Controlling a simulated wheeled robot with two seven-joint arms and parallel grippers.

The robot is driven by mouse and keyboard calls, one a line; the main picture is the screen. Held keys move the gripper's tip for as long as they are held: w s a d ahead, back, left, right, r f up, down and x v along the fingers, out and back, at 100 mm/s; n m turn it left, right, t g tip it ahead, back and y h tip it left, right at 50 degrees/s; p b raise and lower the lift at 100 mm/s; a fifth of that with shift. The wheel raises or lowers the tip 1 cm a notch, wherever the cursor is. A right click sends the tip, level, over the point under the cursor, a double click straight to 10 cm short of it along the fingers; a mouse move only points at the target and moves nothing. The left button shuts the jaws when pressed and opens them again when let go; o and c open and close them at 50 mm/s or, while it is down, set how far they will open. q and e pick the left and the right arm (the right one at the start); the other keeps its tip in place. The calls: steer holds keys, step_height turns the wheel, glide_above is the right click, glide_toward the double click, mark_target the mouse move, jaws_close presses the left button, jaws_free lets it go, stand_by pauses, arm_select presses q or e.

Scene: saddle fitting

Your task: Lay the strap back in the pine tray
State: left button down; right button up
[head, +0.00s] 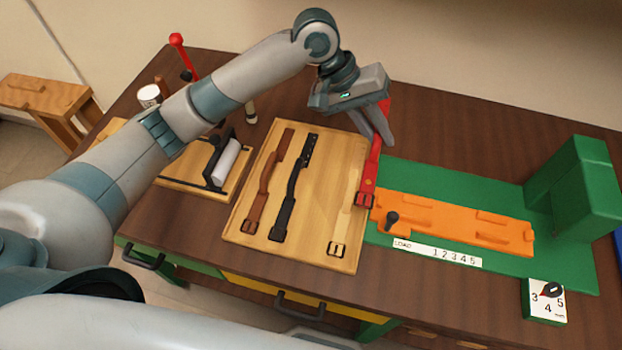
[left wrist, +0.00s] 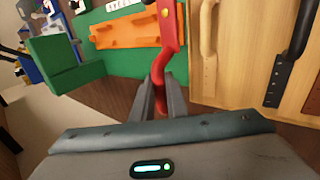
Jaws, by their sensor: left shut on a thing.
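My left gripper (head: 381,135) is shut on a red strap (head: 369,178) near its far end. The strap hangs down with its buckle toward the front, over the seam between the pine tray's right edge and the green base. Whether it touches either I cannot tell. The pine tray (head: 305,225) lies on the bench and holds a brown strap (head: 264,190), a black strap (head: 290,190) and a tan strap (head: 342,220) at its right side. In the left wrist view the red strap (left wrist: 170,35) runs up from between the fingers (left wrist: 160,90). My right gripper is not in view.
Right of the tray is a green fixture (head: 515,263) with an orange plate (head: 460,222), a dark knob and a number strip. A board with a white roller (head: 226,162) stands left of the tray. A dial box (head: 545,300) sits at front right.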

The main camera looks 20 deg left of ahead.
arm_select(q)
steer(key=shift+s, duration=0.1)
steer(key=shift+s+a+f, duration=0.15)
steer(key=shift+a+f, duration=0.15)
steer(key=shift+a, duration=0.1)
steer(key=p, duration=0.4)
glide_toward(333, 194)
steer(key=d, duration=0.2)
steer(key=shift+d+r, duration=0.25)
steer(key=shift+d, duration=0.15)
steer(key=shift+f+p, duration=0.5)
steer(key=shift+f, duration=1.55)
steer(key=shift+f, duration=0.1)
steer(key=c, duration=1.7)
jaws_free()
steer(key=shift+c, duration=0.2)
